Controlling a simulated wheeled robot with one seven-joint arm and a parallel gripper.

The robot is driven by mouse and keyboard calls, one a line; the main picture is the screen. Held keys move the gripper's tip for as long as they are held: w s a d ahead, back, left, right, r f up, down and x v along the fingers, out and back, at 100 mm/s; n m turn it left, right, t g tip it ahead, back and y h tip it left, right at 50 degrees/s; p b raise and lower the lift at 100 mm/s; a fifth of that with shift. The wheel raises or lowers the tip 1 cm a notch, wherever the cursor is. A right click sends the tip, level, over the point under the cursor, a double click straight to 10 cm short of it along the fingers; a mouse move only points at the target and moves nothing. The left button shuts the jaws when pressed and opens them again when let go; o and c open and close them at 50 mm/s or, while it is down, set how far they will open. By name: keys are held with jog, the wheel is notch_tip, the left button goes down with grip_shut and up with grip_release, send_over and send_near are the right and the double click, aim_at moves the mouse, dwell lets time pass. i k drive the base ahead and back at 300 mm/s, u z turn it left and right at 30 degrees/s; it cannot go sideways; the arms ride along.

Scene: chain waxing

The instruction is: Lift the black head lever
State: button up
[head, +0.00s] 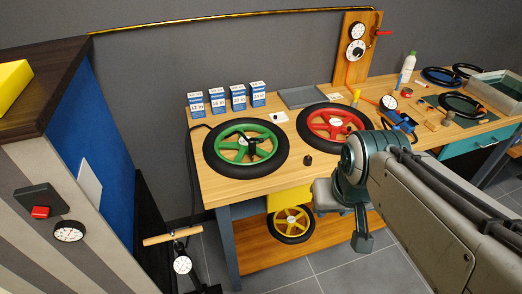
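A small black upright part (251,146) stands on the green-spoked wheel (212,153), which lies flat at the table's left. It may be the black head with its lever, but it is too small to make out a lever or its position. My arm reaches in from the right. Its dark green and grey end (361,215) hangs in front of the table's front edge, to the right of the green wheel and apart from it. The fingers cannot be made out, so whether my gripper is open or shut does not show.
A red-spoked wheel (311,133) lies right of the green one. Several small blue-and-white boxes (238,97) stand behind. A black knob (308,160) is near the front edge. A floor pump with a wooden handle (172,236) stands at the lower left. A yellow wheel (290,238) is under the table.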

aim_at(262, 139)
jog(key=k, duration=0.7)
jog(key=u, duration=0.6)
jog(key=i, duration=1.55)
jog(key=z, duration=0.65)
